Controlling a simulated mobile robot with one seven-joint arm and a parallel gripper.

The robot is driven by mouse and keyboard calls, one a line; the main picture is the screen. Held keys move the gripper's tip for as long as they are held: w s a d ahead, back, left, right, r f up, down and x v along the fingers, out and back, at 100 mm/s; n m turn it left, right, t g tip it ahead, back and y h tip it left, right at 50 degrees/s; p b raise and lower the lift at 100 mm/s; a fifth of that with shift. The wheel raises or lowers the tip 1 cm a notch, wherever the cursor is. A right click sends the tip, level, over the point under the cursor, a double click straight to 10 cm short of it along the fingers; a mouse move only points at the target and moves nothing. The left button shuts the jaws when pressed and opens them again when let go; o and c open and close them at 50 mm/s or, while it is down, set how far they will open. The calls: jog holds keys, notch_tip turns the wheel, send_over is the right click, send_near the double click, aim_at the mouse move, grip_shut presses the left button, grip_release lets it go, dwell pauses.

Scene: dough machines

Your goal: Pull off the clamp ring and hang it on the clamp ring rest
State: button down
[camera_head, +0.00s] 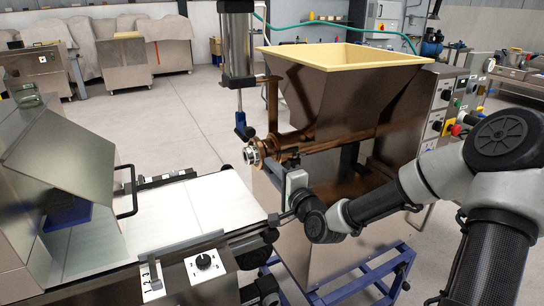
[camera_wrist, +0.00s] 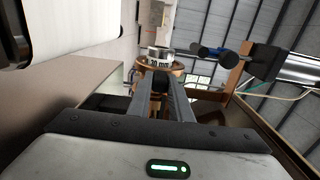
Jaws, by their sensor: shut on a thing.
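The bronze-coloured clamp ring (camera_head: 271,146) is at the outlet end of the dough machine's horizontal tube, left of the hopper. A silver nozzle piece (camera_head: 252,153) sits at its front. In the wrist view the silver piece (camera_wrist: 159,53) reads "30 mm", with the bronze ring (camera_wrist: 150,67) just below it. My gripper (camera_head: 289,164) reaches up to the ring from below right. In the wrist view its fingers (camera_wrist: 168,84) are close together and shut on the ring's lower side, though the fingers hide the contact. I cannot pick out the clamp ring rest.
The hopper (camera_head: 340,95) with a cream rim stands right of the ring. A vertical cylinder (camera_head: 238,50) with a blue end hangs close at the upper left. A white conveyor belt (camera_head: 190,210) lies below left. Open floor extends behind the conveyor.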

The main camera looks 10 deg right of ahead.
jog(key=s+a, duration=0.2)
jog(key=a, duration=0.4)
dwell(0.5)
